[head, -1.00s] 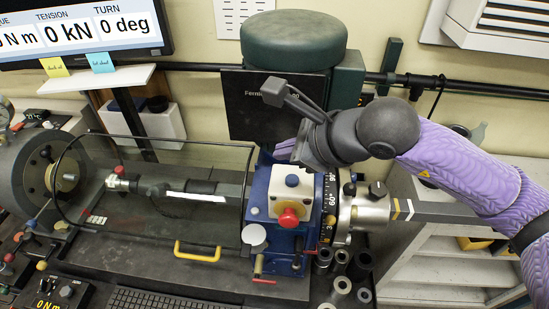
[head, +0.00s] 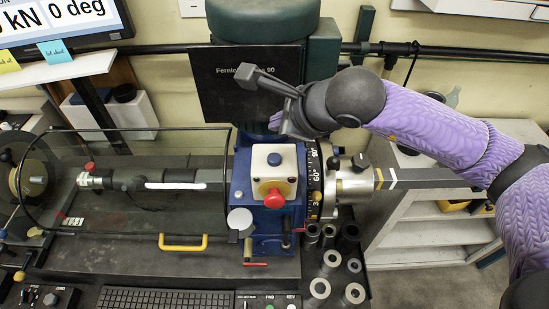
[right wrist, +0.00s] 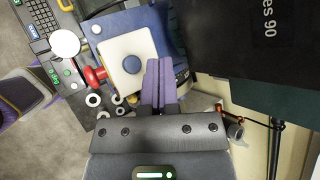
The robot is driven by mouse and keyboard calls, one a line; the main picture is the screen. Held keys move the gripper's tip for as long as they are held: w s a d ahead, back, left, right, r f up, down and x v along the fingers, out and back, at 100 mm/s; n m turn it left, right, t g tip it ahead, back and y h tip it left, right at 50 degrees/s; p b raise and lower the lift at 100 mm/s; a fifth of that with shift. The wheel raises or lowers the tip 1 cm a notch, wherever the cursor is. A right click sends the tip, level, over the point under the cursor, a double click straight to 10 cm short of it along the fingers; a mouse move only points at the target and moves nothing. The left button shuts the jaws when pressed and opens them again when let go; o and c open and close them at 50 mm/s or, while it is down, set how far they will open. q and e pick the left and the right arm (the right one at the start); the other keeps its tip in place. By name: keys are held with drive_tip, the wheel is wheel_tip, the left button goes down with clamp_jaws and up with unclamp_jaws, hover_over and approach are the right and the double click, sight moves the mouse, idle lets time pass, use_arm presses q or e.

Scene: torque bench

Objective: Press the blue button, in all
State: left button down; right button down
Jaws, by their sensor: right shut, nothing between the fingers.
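The blue button (head: 274,159) is a small round cap on top of the cream box (head: 291,168), which sits on the blue machine head. It also shows in the right wrist view (right wrist: 132,64), left of the fingertips. A red mushroom knob (head: 274,198) sticks out of the box's front. My right gripper (head: 275,121) is behind and above the box, apart from the button. Its purple fingers are shut together with nothing between them, as the right wrist view (right wrist: 160,66) shows. My left gripper is out of view.
A clear guard with a yellow handle (head: 183,242) covers the shaft at left. A black panel (head: 262,90) stands behind my right gripper. A graduated dial ring (head: 315,180) is right of the box. Several metal sockets (head: 331,259) stand at the front right.

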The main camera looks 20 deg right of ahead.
sight(278, 159)
wheel_tip(278, 159, down, 5)
drive_tip(key=b, duration=0.3)
drive_tip(key=shift+f+b, duration=0.2)
drive_tip(key=shift+b, duration=0.15)
drive_tip(key=shift+f, duration=0.15)
idle(1.4)
drive_tip(key=shift+f+b, duration=0.4)
drive_tip(key=shift+b, duration=0.6)
drive_tip(key=shift+f+b, duration=0.45)
drive_tip(key=shift+b, duration=0.2)
drive_tip(key=shift+r, duration=0.1)
idle(0.4)
drive_tip(key=shift+r+p, duration=0.35)
drive_tip(key=shift+r, duration=0.45)
